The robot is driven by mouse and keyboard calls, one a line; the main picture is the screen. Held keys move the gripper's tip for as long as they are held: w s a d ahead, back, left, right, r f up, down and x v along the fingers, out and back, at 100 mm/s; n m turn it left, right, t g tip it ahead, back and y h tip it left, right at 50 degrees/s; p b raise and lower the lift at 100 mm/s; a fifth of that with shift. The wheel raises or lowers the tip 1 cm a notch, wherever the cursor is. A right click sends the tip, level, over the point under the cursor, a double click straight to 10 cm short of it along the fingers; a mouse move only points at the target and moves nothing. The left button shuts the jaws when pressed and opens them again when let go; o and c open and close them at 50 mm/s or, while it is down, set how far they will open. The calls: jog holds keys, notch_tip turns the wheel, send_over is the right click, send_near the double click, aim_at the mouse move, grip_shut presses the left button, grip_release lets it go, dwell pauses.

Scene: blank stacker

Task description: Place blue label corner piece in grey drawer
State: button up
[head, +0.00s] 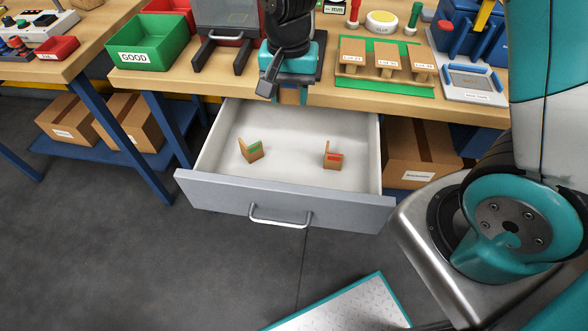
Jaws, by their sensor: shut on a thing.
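The grey drawer (345,211) is pulled open below the workbench, at the middle of the head view. Two tan corner pieces stand apart on its white floor: a green label piece (251,151) on the left and a red label piece (333,157) on the right. My gripper (289,92) is over the back of the drawer, near the bench's front edge, and points down. It is shut on a small tan piece with blue showing, the blue label corner piece (289,97). The gripper hides most of this piece.
On the bench, a green GOOD bin (152,45) stands left, a dark machine (228,35) stands behind my gripper, and a green mat (385,85) holds several tan blocks. Cardboard boxes (420,150) sit below. The drawer's middle and front floor are clear.

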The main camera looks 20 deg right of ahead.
send_near(289, 165)
notch_tip(289, 165, down, 7)
jog(key=shift+r+b, duration=0.1)
jog(key=shift+b, duration=0.2)
jog(key=o, duration=0.8)
jog(key=shift+f, duration=0.2)
jog(key=shift+o, duration=0.4)
